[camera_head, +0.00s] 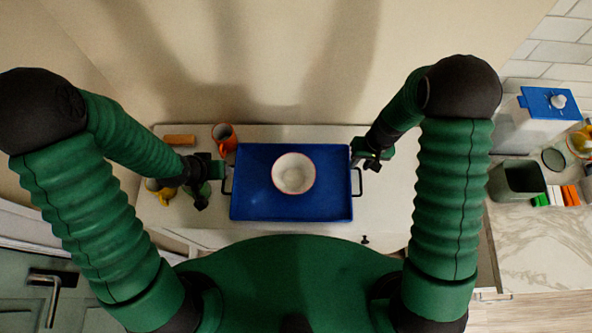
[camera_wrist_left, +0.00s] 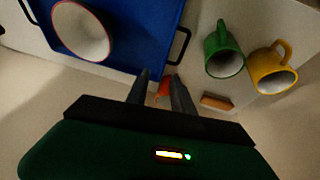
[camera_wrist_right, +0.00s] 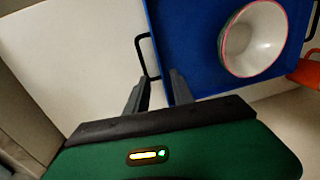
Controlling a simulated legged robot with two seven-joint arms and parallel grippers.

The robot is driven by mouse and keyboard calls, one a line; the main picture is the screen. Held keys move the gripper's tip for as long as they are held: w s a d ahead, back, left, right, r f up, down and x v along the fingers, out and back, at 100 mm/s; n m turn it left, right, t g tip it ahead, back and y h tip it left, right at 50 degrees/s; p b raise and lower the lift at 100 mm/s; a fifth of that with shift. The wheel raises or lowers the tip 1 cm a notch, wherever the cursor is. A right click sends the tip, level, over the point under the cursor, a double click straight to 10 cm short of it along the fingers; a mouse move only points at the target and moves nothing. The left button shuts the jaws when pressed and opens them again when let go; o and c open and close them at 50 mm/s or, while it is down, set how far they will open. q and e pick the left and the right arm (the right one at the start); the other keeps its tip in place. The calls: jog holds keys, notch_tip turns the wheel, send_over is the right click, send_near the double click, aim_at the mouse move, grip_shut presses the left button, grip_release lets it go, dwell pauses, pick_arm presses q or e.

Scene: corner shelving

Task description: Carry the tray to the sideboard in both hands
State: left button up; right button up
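The blue tray (camera_head: 255,206) rests on a white-topped unit (camera_head: 400,195) in the middle of the head view, with a black handle at each short side. A white bowl with a red rim (camera_head: 294,174) stands on it. My left gripper (camera_head: 217,171) is beside the left handle (camera_wrist_left: 180,46); in the left wrist view its fingers (camera_wrist_left: 161,82) are apart and empty, short of the handle. My right gripper (camera_head: 358,158) is beside the right handle (camera_head: 357,182); in the right wrist view its fingers (camera_wrist_right: 160,82) are apart, with the handle (camera_wrist_right: 146,58) just beyond them.
An orange mug (camera_head: 224,136) and a tan block (camera_head: 180,140) stand left of the tray. Green (camera_wrist_left: 223,52) and yellow (camera_wrist_left: 273,68) mugs stand near my left gripper. A marble counter (camera_head: 540,235) at right holds a dark bin (camera_head: 520,181) and a blue-lidded container (camera_head: 548,103).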

pick_arm(q)
jog(key=shift+s+a, duration=0.1)
pick_arm(e)
notch_tip(320, 180, up, 6)
jog(key=shift+d+r, duration=0.25)
jog(key=shift+d, duration=0.05)
jog(key=shift+d+f, duration=0.1)
jog(key=shift+d, duration=0.05)
jog(key=shift+s, duration=0.1)
